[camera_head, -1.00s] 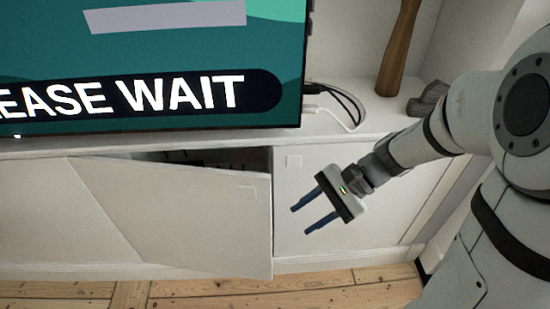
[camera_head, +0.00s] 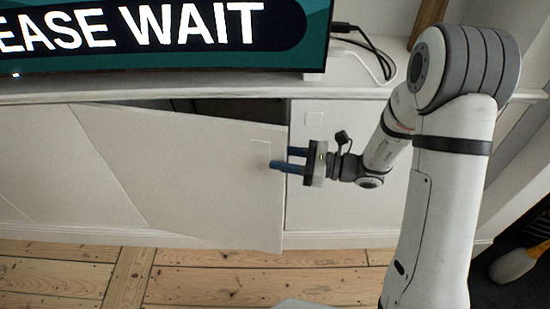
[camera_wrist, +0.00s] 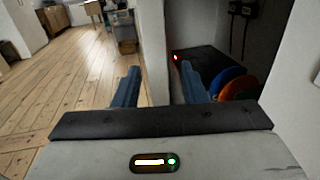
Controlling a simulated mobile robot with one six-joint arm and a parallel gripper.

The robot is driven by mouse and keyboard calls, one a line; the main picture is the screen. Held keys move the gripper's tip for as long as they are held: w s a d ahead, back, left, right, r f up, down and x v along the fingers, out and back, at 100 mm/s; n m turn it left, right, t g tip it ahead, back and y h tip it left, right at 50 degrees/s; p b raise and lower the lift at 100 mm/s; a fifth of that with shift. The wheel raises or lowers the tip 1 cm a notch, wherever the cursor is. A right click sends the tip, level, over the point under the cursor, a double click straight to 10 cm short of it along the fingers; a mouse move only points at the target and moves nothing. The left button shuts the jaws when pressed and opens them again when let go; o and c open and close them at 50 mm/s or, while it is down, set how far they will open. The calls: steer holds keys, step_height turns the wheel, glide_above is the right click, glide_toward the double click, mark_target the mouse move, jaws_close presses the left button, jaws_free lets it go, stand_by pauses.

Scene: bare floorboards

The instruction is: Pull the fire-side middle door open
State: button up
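The white middle door (camera_head: 215,185) stands ajar in the head view, with a dark gap along its top and its free edge on the right. My gripper (camera_head: 279,158) is at that free edge, with its blue fingers pointing left. The nearer finger shows in front of the door; the other finger's tip seems hidden behind it. In the wrist view, the door's edge (camera_wrist: 153,60) stands upright between the spread fingers of my gripper (camera_wrist: 161,72). The left finger is on the room side, the right on the cabinet side. The fingers look open, with no clear grip on the door.
Inside the cabinet are a dark box (camera_wrist: 205,65) with a red light and blue and orange discs (camera_wrist: 235,82). A screen (camera_head: 160,35) and cables (camera_head: 365,50) are on top. The wooden floor (camera_head: 200,275) before the door is clear.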

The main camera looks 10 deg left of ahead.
steer(key=shift+a, duration=1.25)
steer(key=shift+c, duration=0.6)
jaws_close()
steer(key=shift+d, duration=0.1)
